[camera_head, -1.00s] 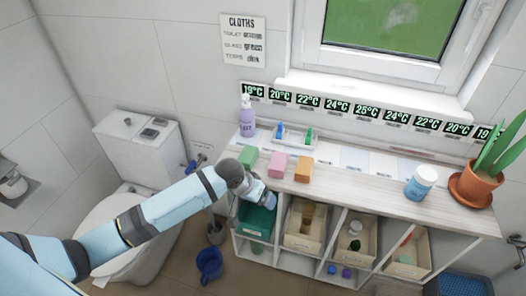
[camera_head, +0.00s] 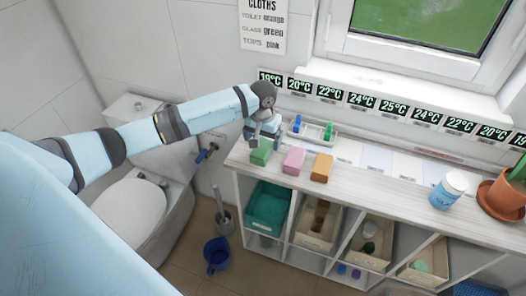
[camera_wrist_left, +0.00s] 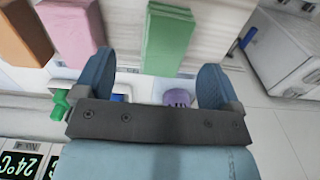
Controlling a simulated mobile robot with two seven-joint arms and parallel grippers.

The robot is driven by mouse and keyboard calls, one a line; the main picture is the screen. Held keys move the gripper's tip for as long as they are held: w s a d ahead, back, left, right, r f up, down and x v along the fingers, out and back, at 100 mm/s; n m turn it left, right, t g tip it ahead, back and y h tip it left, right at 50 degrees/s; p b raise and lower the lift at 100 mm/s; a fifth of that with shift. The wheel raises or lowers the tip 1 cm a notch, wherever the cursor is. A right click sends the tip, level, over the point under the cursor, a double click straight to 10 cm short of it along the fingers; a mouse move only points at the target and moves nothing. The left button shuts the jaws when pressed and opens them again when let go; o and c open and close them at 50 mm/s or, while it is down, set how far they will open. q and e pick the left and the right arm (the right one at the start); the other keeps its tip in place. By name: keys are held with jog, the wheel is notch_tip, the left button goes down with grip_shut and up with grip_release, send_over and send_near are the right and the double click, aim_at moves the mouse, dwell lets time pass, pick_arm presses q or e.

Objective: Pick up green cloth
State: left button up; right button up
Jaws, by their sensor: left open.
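The green cloth (camera_head: 260,152) is a folded block at the left end of the cart top, left of a pink cloth (camera_head: 293,160) and an orange cloth (camera_head: 321,168). My left gripper (camera_head: 262,136) is at its back side, close to it. In the left wrist view the green cloth (camera_wrist_left: 168,38) lies ahead of my open, empty left gripper (camera_wrist_left: 155,75), in line with the gap between the fingers. I cannot tell whether they touch. The pink cloth (camera_wrist_left: 75,28) is beside the left finger. My right gripper is not in view.
A tray (camera_head: 318,133) with blue and green items stands behind the cloths. A purple bottle (camera_wrist_left: 178,97) shows beneath the gripper. A white-and-blue jar (camera_head: 449,190) and potted plant (camera_head: 503,195) stand right. Bins, including a teal one (camera_head: 267,205), fill the shelves below.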

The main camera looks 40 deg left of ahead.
aim_at(260, 152)
pick_arm(q)
jog(key=shift+s+a+f+p, duration=0.1)
jog(key=shift+s+f+p, duration=0.1)
jog(key=shift+f, duration=1.35)
jog(key=shift+s+a+f+p, duration=0.1)
jog(key=shift+s+f+p, duration=0.1)
jog(key=shift+f, duration=1.35)
jog(key=c, duration=1)
